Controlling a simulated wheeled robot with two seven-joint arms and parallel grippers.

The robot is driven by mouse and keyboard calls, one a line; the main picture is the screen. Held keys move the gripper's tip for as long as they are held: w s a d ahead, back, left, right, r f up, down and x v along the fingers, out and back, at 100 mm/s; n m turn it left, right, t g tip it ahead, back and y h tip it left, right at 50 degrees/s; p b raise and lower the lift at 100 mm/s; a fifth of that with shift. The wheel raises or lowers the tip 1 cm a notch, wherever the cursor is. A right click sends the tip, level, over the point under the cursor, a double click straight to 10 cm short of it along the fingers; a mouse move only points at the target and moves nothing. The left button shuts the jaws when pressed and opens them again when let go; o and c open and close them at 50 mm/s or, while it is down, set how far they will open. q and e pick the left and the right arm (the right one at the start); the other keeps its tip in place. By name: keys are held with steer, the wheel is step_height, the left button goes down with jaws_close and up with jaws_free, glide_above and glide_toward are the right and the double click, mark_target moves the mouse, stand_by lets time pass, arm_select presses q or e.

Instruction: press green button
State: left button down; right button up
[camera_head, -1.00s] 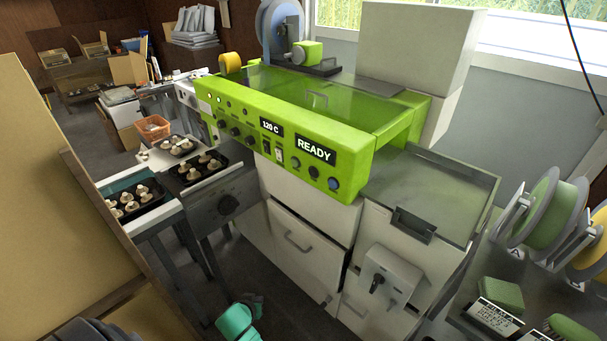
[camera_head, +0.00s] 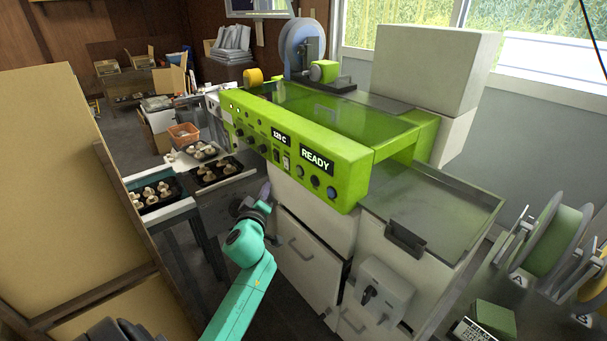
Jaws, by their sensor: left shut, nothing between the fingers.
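A lime-green machine (camera_head: 345,165) fills the middle, its front control panel facing me. The panel carries a READY display (camera_head: 317,160), a temperature display (camera_head: 281,138) and a row of round controls below them. The rightmost round control (camera_head: 331,193) looks blue; a small control (camera_head: 300,171) to its left looks greyish-green, but its colour is hard to tell. My left gripper (camera_head: 265,191) is shut and empty, pointing up just below the panel's lower edge, apart from the round controls. Part of it is hidden behind its dark wrist. My right gripper is not in view.
Trays of mushrooms (camera_head: 157,193) stand left of the machine. A beige board (camera_head: 50,170) blocks the left foreground. A clear-topped white unit (camera_head: 430,205) adjoins the machine's right. Film rolls (camera_head: 555,240) stand at the far right.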

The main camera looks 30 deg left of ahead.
mark_target(299, 171)
arm_select(q)
steer(key=shift+a+f, duration=0.1)
steer(key=shift+a, duration=0.1)
steer(key=shift+w, duration=0.1)
steer(key=w+d+b, duration=0.2)
steer(key=w+b, duration=0.1)
steer(key=w, duration=0.5)
steer(key=shift+w+d, duration=0.15)
steer(key=shift+d, duration=0.2)
stand_by(1.6)
steer(key=shift+w+d+b, duration=0.15)
steer(key=shift+w+b, duration=0.2)
steer(key=shift+w, duration=0.05)
